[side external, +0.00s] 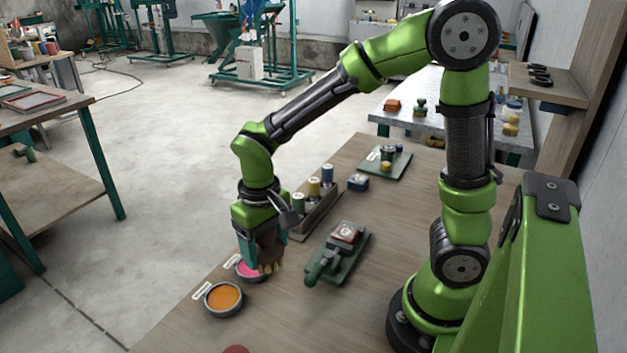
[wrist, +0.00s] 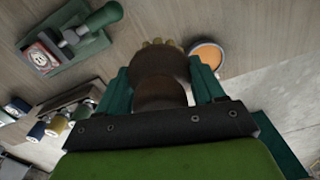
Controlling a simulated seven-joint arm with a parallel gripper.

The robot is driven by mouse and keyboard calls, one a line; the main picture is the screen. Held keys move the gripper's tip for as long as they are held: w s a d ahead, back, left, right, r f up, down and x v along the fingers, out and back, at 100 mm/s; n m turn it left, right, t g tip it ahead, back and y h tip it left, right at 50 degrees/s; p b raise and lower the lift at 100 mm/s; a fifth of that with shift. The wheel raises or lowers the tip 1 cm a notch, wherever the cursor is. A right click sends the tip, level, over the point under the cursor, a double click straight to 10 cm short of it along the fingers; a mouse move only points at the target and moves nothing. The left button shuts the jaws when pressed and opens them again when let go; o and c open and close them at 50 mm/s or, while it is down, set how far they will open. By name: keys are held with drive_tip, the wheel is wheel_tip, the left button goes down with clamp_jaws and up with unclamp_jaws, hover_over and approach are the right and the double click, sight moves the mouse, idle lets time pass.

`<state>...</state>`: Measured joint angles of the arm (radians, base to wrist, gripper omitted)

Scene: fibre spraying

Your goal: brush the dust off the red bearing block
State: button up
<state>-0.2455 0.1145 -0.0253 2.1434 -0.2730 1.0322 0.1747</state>
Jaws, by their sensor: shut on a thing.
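My gripper (side external: 262,250) points down, shut on a brush (side external: 271,246) with a brown handle and pale yellow bristles. The bristles are at the bowl of pink powder (side external: 246,269); I cannot tell whether they touch it. In the wrist view the brush (wrist: 160,72) sits between the green fingers (wrist: 160,78). The red bearing block (side external: 347,232) is on a green fixture plate (side external: 345,262), to the right of my gripper and apart from it. The block also shows in the wrist view (wrist: 41,58), at upper left. Its top looks pale; dust is too small to tell.
A bowl of orange powder (side external: 223,298) stands in front of the pink one. A wooden rack (side external: 318,215) with several spools is behind the fixture. A green handle (side external: 318,271) lies at the fixture's front end. The table's left edge is close to the bowls.

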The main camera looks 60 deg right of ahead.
drive_tip(key=shift+c, duration=1.4)
drive_tip(key=shift+d, duration=0.35)
drive_tip(key=s+d+r+m, duration=0.1)
drive_tip(key=s+d+m, duration=0.35)
drive_tip(key=d, duration=0.75)
drive_tip(key=s+d+r+m, duration=0.1)
drive_tip(key=s+d+m, duration=0.3)
drive_tip(key=d, duration=0.7)
drive_tip(key=shift+m, duration=0.25)
drive_tip(key=shift+w+f, duration=0.2)
drive_tip(key=shift+f, duration=0.85)
drive_tip(key=shift+w+f, duration=0.2)
drive_tip(key=shift+f, duration=0.9)
drive_tip(key=shift+w+f, duration=0.2)
drive_tip(key=shift+f, duration=0.85)
drive_tip(key=shift+a+f, duration=0.35)
drive_tip(key=shift+f, duration=0.15)
drive_tip(key=shift+c, duration=0.3)
drive_tip(key=shift+a+f, duration=0.1)
drive_tip(key=shift+a, duration=0.3)
drive_tip(key=shift+a+f, duration=0.1)
drive_tip(key=shift+a, duration=2)
drive_tip(key=d, duration=0.5)
drive_tip(key=shift+d, duration=0.35)
wheel_tip(320, 180, up, 2)
drive_tip(key=shift+w+d+r, duration=0.1)
drive_tip(key=shift+r, duration=3)
